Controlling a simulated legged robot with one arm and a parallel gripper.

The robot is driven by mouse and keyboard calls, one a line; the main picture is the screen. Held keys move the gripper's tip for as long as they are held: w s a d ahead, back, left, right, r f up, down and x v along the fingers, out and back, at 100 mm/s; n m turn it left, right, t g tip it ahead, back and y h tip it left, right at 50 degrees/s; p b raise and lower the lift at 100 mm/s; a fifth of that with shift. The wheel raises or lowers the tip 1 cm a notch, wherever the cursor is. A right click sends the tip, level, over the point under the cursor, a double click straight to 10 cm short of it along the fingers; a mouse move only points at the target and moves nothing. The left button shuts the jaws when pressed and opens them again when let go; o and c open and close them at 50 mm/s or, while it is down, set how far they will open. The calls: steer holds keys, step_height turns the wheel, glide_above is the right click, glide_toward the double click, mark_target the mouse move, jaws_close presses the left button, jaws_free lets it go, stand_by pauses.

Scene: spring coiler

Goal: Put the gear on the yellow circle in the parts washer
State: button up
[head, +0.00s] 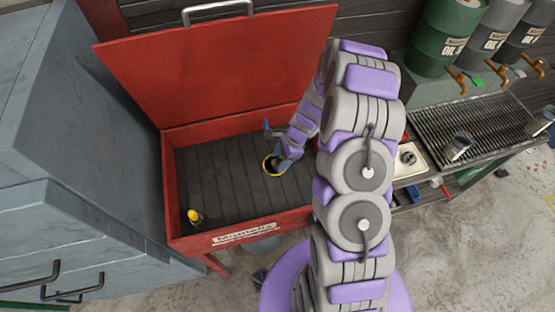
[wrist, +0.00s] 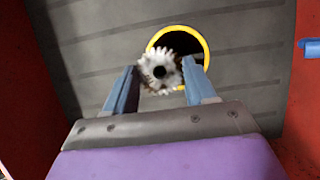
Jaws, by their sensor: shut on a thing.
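My gripper (wrist: 160,82) is shut on the gear (wrist: 158,72), a grey metal toothed disc with a dark centre hole, held between the two blue fingers. In the wrist view the yellow circle (wrist: 207,50), a yellow ring around a dark opening, shows just behind the gear, which overlaps its lower left part. I cannot tell how high the gear is above it. In the head view my gripper (head: 280,160) is inside the open red parts washer (head: 240,226), over the yellow circle (head: 265,168). The gear is not clearly visible in the head view.
The washer's red lid (head: 215,70) stands open at the back. A small yellow-topped fitting (head: 194,216) is in the washer's front left corner. Grey cabinets (head: 70,150) stand at left. A grated bench (head: 470,120) with oil drums (head: 447,38) is at right. The washer floor around the circle is clear.

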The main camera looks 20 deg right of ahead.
mark_target(278, 159)
steer(key=shift+w+a+f, duration=0.1)
steer(key=shift+w+a, duration=0.05)
steer(key=shift+w, duration=0.45)
steer(key=shift+w+a, duration=0.1)
steer(key=shift+w, duration=0.5)
step_height(278, 159, down, 4)
steer(key=shift+r+b, duration=0.15)
steer(key=shift+b, duration=0.5)
steer(key=shift+r, duration=0.1)
steer(key=o, duration=1.2)
